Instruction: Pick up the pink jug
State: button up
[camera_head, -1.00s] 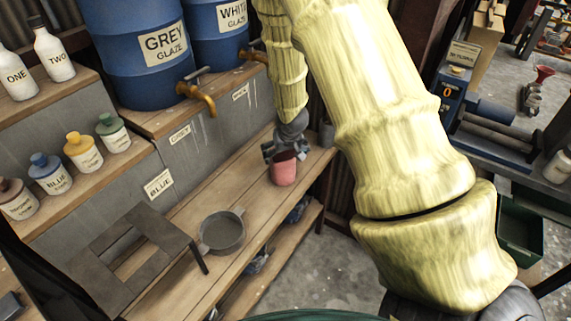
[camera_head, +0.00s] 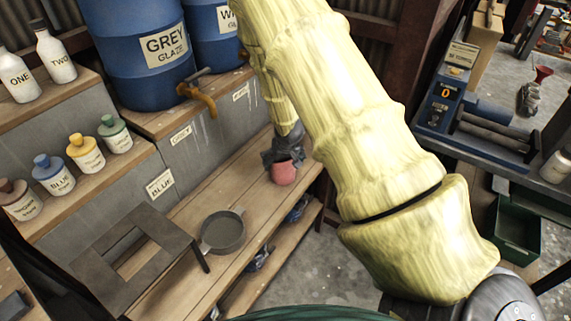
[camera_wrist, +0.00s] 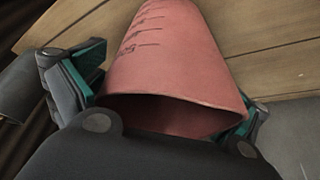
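The pink jug (camera_head: 284,173) stands on the wooden bench at the far right end of its top. It also shows in the wrist view (camera_wrist: 170,55), with dark marks on its side and its open rim facing the camera. My gripper (camera_head: 282,155) is right at the jug and covers its upper part in the head view. In the wrist view my gripper (camera_wrist: 168,92) has its teal-padded fingers on either side of the jug. A narrow gap shows at the left pad. The right pad is partly hidden behind the jug, so contact there is unclear.
A grey round pan (camera_head: 223,232) and a dark metal stand (camera_head: 150,215) sit on the bench (camera_head: 205,200). Blue glaze barrels (camera_head: 140,45) with taps stand on the ledge behind. Bottles and small jars line the left shelves. The bench between pan and jug is clear.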

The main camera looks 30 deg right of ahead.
jog(key=c, duration=0.9)
jog(key=shift+o, duration=0.2)
jog(key=shift+s, duration=0.1)
jog(key=shift+r, duration=0.1)
